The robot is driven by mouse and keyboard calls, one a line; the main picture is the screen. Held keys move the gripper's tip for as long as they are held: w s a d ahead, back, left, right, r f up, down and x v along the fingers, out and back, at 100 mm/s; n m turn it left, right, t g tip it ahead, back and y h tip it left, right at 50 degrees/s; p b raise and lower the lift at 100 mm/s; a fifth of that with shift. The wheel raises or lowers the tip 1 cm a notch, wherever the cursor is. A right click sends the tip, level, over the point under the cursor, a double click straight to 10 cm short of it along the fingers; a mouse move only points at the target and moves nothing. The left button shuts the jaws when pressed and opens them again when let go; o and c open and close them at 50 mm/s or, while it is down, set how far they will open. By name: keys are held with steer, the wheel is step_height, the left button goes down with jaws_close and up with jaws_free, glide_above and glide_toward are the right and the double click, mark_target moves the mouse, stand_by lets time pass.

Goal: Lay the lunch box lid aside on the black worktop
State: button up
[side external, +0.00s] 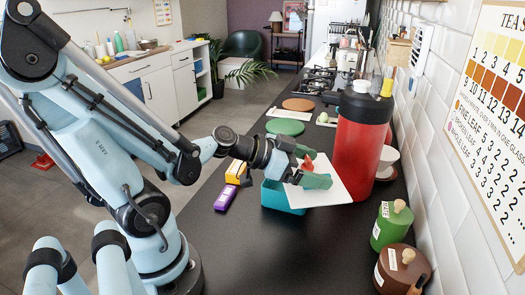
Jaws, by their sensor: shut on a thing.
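The lunch box lid (335,192) looks like a flat white panel with a red part (308,162) on it. My gripper (312,167) has greenish fingers and is shut on the lid at the red part. The lid is tilted and overlaps the right side of the teal lunch box (278,196). I cannot tell whether lid and box touch. The lid and gripper hide most of the box's opening. The box stands on the black worktop (270,255).
A tall red flask (358,150) stands close at the lid's right. Yellow (236,170) and purple (226,197) packets lie left of the box. Green (387,225) and brown (398,268) canisters stand front right. A green round board (285,127) lies behind. The front worktop is clear.

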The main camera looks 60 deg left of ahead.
steer(key=m+h, duration=0.1)
steer(key=m+g+h, duration=0.1)
steer(key=shift+w+r+h, duration=0.3)
steer(key=shift+r, duration=0.1)
steer(key=shift+w+r+m+g+h, duration=0.1)
steer(key=shift+r+m+g+h, duration=0.3)
steer(key=shift+m+h, duration=0.3)
steer(key=shift+a+r+m+g+h, duration=0.25)
steer(key=shift+r+m+g+h, duration=0.95)
steer(key=shift+m, duration=0.3)
steer(key=w+a+f, duration=0.2)
steer(key=a+f, duration=0.8)
steer(key=a, duration=0.1)
steer(key=shift+a+f, duration=0.2)
steer(key=shift+f, duration=0.1)
steer(key=shift+w+f, duration=0.1)
steer(key=o, duration=0.8)
